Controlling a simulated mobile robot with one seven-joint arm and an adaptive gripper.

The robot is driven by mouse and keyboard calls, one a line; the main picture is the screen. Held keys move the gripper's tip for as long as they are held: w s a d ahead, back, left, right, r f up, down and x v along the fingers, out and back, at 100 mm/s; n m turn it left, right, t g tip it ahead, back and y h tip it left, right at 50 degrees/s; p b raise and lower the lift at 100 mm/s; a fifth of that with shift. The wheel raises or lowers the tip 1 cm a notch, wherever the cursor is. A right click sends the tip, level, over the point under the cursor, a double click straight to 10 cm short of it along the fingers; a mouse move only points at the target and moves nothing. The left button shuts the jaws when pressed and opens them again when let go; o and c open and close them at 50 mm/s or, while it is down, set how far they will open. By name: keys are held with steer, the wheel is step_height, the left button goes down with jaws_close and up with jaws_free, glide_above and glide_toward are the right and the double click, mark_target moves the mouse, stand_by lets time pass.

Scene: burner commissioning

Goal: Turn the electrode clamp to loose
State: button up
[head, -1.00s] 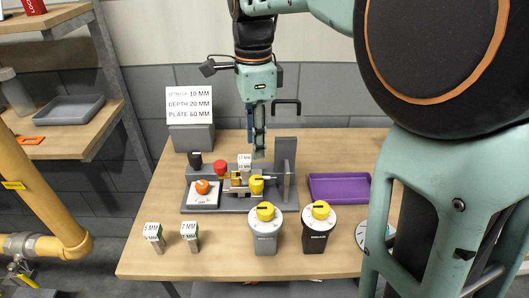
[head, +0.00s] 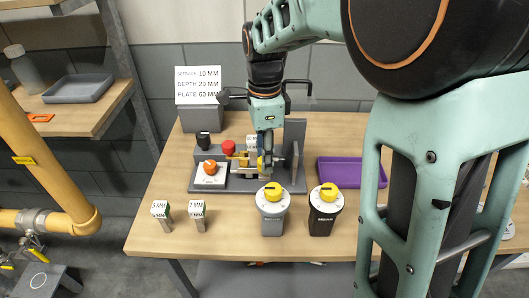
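My gripper (head: 266,158) points down at the grey fixture (head: 225,187) on the table, directly over a yellow knob (head: 261,164) at its right part. The gripper covers most of that knob; whether the fingers touch it or are shut on it cannot be seen. Brass-coloured parts (head: 243,158) lie left of it on the fixture. A red knob (head: 228,147), a black knob (head: 203,139) and an orange knob (head: 210,167) on a white plate also sit on the fixture. No readable label shows which one is the electrode clamp.
A grey and a black canister with yellow dials (head: 272,194) (head: 329,193) stand at the front. Two labelled gauge blocks (head: 161,210) (head: 197,209) stand front left. A purple tray (head: 352,172) lies right, an upright grey plate (head: 294,142) beside my gripper. A sign (head: 198,86) stands behind.

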steer(key=shift+c, duration=0.5)
steer(key=c, duration=0.8)
steer(key=shift+n, duration=0.8)
steer(key=o, duration=0.9)
steer(key=shift+r, duration=0.1)
step_height(320, 180, up, 12)
